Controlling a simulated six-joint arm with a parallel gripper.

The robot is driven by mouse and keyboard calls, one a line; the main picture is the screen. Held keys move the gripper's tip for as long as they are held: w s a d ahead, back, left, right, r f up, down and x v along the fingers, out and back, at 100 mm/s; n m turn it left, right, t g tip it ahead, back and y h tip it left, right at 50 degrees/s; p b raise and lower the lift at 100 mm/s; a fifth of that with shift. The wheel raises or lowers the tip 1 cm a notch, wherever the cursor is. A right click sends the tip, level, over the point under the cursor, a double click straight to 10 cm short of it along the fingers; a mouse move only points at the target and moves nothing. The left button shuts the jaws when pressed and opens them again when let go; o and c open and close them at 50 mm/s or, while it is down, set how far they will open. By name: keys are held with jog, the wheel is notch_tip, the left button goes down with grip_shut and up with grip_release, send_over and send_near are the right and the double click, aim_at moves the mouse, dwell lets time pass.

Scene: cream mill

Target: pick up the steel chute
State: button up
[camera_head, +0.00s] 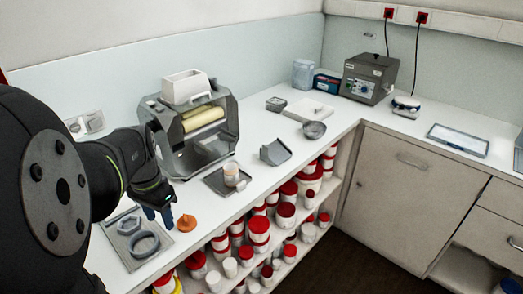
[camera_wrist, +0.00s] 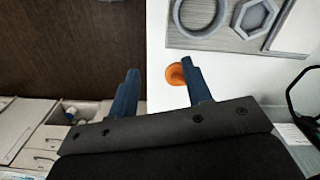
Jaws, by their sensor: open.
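The steel chute (camera_head: 275,152) is a small dark-grey open piece with raised sides. It lies on the white worktop near its front edge, right of the mill, in the head view. It does not show in the wrist view. My gripper (camera_head: 159,212) is at the left end of the worktop, well to the left of the chute, pointing down beside an orange cone-shaped piece (camera_head: 186,222). In the wrist view my gripper (camera_wrist: 161,84) has its two blue fingers wide apart with nothing between them. The orange piece (camera_wrist: 176,75) shows partly behind one finger.
The mill (camera_head: 190,130) stands at the back. A grey bowl (camera_head: 314,130) is right of the chute. A tray with rings (camera_head: 139,258) lies near my gripper. Shelves of red-lidded jars (camera_head: 259,228) are below.

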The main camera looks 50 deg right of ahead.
jog(key=shift+c, duration=0.7)
jog(key=shift+d, duration=0.1)
jog(key=m, duration=2.1)
send_over(267, 148)
jog(key=shift+w+d+f, duration=0.2)
jog(key=shift+w, duration=0.1)
jog(key=shift+d+f+m, duration=0.1)
jog(key=shift+f+m, duration=0.2)
jog(key=shift+f, duration=3.45)
